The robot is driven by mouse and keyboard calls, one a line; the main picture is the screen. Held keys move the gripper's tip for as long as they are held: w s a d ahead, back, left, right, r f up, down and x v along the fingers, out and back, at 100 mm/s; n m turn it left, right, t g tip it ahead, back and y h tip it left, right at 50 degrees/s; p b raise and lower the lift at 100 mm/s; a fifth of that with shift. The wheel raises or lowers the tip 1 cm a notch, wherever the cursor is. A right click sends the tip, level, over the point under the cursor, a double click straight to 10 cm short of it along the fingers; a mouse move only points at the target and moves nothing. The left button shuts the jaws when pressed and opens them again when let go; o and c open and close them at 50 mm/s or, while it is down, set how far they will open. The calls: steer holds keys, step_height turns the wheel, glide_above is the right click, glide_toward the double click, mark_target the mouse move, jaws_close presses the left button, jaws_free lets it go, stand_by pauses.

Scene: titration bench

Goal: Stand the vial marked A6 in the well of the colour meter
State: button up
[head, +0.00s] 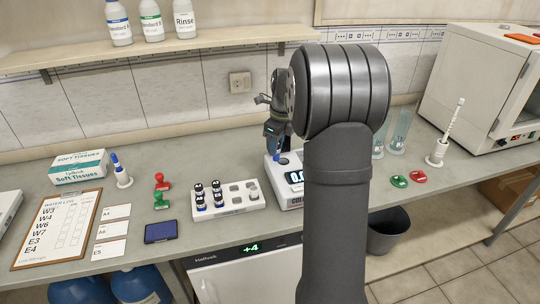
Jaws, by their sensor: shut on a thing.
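The colour meter (274,174) is a white box with a lit display, on the bench at the picture's centre. My arm hides its right part. My gripper (274,132) is over the meter's back left, pointing down and shut on a vial. Little of the vial shows; a dark blue bit (284,161) is below the fingers, at the meter's top. I cannot read its mark or tell whether it is in the well. A white rack (232,208) left of the meter holds several dark-capped vials (201,196) at its left and a paler one at its right.
Left of the rack are a dark blue pad (165,232), red (161,181) and green (162,200) stamps, cards, a clipboard (58,228) and a tissue box (79,167). Glassware (399,132) and red and green discs (399,181) are at right. A bottle shelf (150,49) hangs above.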

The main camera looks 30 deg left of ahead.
steer(key=shift+w+a+f, duration=0.1)
steer(key=shift+w+f, duration=0.6)
steer(key=shift+w, duration=0.25)
steer(key=shift+w+d+f, duration=0.1)
steer(key=shift+w+f, duration=0.6)
steer(key=shift+w, duration=0.25)
steer(key=shift+w+a+f, duration=0.1)
steer(key=shift+w+f, duration=0.6)
steer(key=shift+w, duration=0.25)
steer(key=shift+f, duration=0.15)
steer(key=shift+f, duration=1.4)
steer(key=o, duration=1.5)
steer(key=shift+w+a+r, duration=0.1)
steer(key=shift+r, duration=3.1)
